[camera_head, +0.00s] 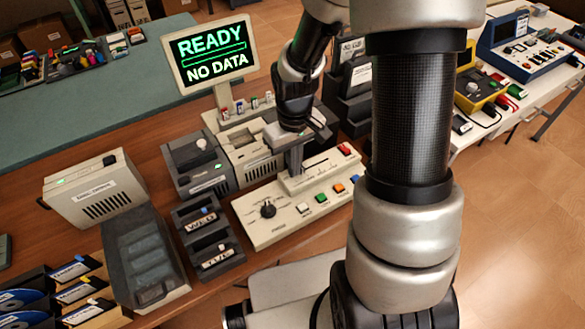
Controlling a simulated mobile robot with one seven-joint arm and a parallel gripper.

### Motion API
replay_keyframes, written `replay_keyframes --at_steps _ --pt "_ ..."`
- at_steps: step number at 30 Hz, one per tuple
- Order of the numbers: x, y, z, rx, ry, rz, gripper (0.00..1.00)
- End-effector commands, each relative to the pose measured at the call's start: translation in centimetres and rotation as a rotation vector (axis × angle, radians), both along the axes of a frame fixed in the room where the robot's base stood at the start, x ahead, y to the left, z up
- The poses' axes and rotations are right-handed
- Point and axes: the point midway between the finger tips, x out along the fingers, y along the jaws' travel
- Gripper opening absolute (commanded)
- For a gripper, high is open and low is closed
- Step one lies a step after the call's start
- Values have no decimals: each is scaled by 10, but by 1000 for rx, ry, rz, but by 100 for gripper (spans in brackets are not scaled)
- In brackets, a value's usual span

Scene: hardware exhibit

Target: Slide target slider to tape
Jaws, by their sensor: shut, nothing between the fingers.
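The cream control panel (290,225) stands at the middle of the brown desk. It carries a black rotary knob (268,209) and a raised strip with a dark slot (316,166). My gripper (294,168) reaches down over the left end of this strip. It is shut and holds nothing. Its fingers are small and partly merge with the panel, so I cannot tell whether they touch it. The target slider's handle cannot be made out; my gripper may hide it. The panel's lettering is too small to read, so I cannot pick out the tape mark.
Coloured buttons (322,198) line the panel's front, and a red button (344,149) sits at its far right. Grey devices (200,165) stand left of my gripper. A monitor (209,54) reads "READY NO DATA". Black cassette trays (208,235) lie left of the panel. My arm covers the right side.

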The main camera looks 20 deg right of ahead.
Motion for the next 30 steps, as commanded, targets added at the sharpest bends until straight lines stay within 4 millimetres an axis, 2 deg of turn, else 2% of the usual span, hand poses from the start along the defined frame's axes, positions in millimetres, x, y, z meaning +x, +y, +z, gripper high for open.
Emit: replay_keyframes --at_steps 9,30 --pt "2 -6 0 0 0 1 0" --pt "0 0 3 0 0 0 0"
